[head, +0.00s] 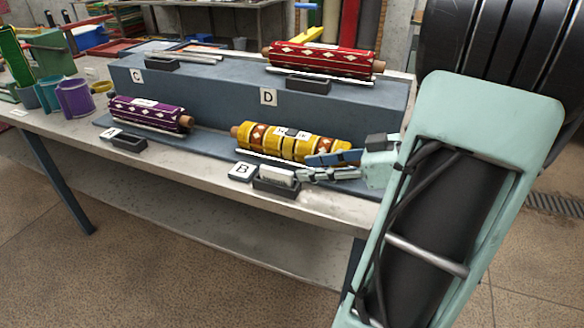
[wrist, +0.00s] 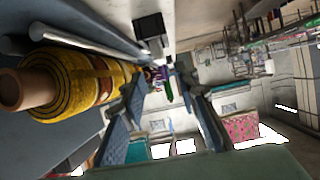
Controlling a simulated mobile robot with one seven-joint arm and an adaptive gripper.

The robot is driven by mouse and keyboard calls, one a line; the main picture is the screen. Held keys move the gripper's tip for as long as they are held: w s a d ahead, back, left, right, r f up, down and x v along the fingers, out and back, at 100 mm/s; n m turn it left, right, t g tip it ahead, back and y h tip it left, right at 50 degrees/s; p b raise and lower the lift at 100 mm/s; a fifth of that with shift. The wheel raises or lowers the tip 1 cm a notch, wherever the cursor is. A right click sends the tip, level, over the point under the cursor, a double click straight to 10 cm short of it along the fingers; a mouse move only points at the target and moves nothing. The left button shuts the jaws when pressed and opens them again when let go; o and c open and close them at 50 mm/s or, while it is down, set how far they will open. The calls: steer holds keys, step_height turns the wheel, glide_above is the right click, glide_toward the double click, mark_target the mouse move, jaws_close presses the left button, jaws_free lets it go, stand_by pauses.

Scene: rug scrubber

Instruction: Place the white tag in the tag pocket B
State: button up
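The white tag (head: 277,175) is a small pale block in the head view. It appears to sit in the dark tag pocket B (head: 275,188), with its lower part hidden by the pocket's front wall. The B label plate (head: 242,171) lies just left of the pocket. My gripper (head: 306,168) is just right of the tag, low in front of the yellow roll. Its fingers are apart in the wrist view (wrist: 160,87), with a gap between them. Nothing is clearly held there. I cannot tell whether a fingertip touches the tag.
The yellow patterned roll (head: 290,142) lies close behind my gripper and fills the left of the wrist view (wrist: 75,85). A purple roll (head: 150,114) lies behind pocket A (head: 128,143). A red roll (head: 322,61) rests on the raised step (head: 215,91). The table's front edge is close.

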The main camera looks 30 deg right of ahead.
steer(key=v, duration=0.2)
steer(key=shift+s+d+r, duration=0.15)
steer(key=shift+s+d, duration=0.1)
stand_by(0.4)
